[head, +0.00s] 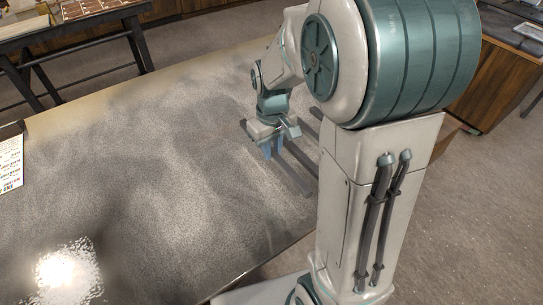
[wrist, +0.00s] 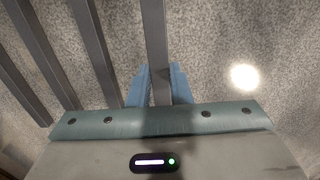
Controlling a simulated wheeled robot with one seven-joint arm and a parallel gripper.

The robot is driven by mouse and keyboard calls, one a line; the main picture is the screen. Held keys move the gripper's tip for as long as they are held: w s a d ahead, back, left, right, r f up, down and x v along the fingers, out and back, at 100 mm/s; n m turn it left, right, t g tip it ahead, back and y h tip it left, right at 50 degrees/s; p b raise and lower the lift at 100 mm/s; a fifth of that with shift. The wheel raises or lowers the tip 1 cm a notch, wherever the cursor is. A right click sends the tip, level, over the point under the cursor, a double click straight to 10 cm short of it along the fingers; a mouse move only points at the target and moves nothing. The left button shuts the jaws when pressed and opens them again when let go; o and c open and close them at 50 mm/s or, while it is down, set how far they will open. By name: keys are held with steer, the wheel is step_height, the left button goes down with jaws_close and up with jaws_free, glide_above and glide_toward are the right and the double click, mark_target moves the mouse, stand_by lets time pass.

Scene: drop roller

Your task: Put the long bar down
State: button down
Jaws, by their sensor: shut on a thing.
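My gripper (head: 272,152) is over the right part of the table in the head view. Its blue fingers (wrist: 158,88) are shut on a long dark grey bar (wrist: 156,40), one on each side of it. The bar runs away from the gripper toward the top of the wrist view. Several similar grey bars (wrist: 90,50) lie to the left of it there, apart from one another. In the head view dark bars show around the gripper, partly hidden by my arm. I cannot tell whether the held bar touches the table.
The speckled grey table (head: 130,165) is wide and mostly clear to the left of the gripper. A printed sheet or box (head: 10,162) stands at its left edge. A dark side table (head: 75,25) is behind, and wooden cabinets (head: 500,75) stand at the right.

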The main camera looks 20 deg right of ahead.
mark_target(273, 152)
steer(key=shift+f, duration=1.85)
steer(key=shift+f, duration=0.1)
steer(key=c, duration=1.3)
jaws_free()
steer(key=shift+f, duration=0.1)
step_height(273, 152, up, 12)
steer(key=shift+s+r, duration=0.1)
steer(key=s+m+t, duration=0.1)
steer(key=s, duration=0.3)
steer(key=s+m+t, duration=0.1)
steer(key=s, duration=0.4)
steer(key=s+m+t, duration=0.1)
steer(key=s, duration=0.4)
steer(key=shift+s+a+m, duration=0.15)
steer(key=shift+s+m, duration=0.05)
steer(key=shift+m, duration=0.1)
